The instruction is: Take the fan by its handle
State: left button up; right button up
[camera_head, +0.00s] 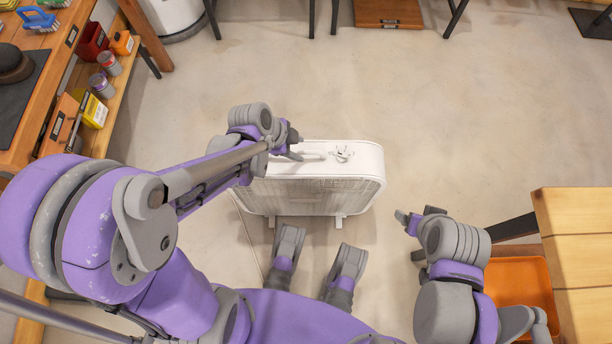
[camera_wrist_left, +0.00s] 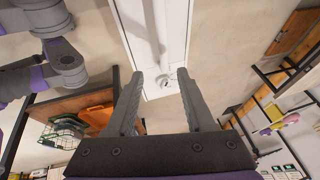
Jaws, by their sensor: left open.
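The white box fan (camera_head: 315,190) stands upright on the floor in front of me. Its top carries a pale handle bar (camera_head: 312,156) and a small control knob (camera_head: 343,154). My left gripper (camera_head: 296,146) is over the left part of the fan's top, close to the handle. In the left wrist view my left gripper (camera_wrist_left: 160,74) is open, its fingers pointing at the white top; the handle bar (camera_wrist_left: 152,28) runs up beyond them, and nothing shows held. My right gripper (camera_head: 405,217) is apart from the fan, to its right; its jaw state is unclear.
A wooden workbench (camera_head: 88,22) with a lower shelf of cans and boxes is at the left. A wooden table (camera_head: 575,215) stands at the right, with an orange bin (camera_head: 520,283) beside it. The concrete floor (camera_head: 440,110) behind and right of the fan is clear.

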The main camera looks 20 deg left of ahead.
aim_at(307, 152)
pick_arm(q)
jog(key=b+x, duration=0.1)
jog(key=x, duration=0.2)
jog(key=shift+w+f, duration=0.1)
jog(key=shift+f, duration=0.1)
jog(key=x, duration=0.1)
jog(key=b+x, duration=0.1)
jog(key=x, duration=0.1)
jog(key=b+x, duration=0.1)
jog(key=x, duration=0.1)
jog(key=shift+w+a+f, duration=0.1)
jog(key=shift+w+a, duration=0.15)
jog(key=shift+w, duration=0.05)
grip_shut()
dwell(0.9)
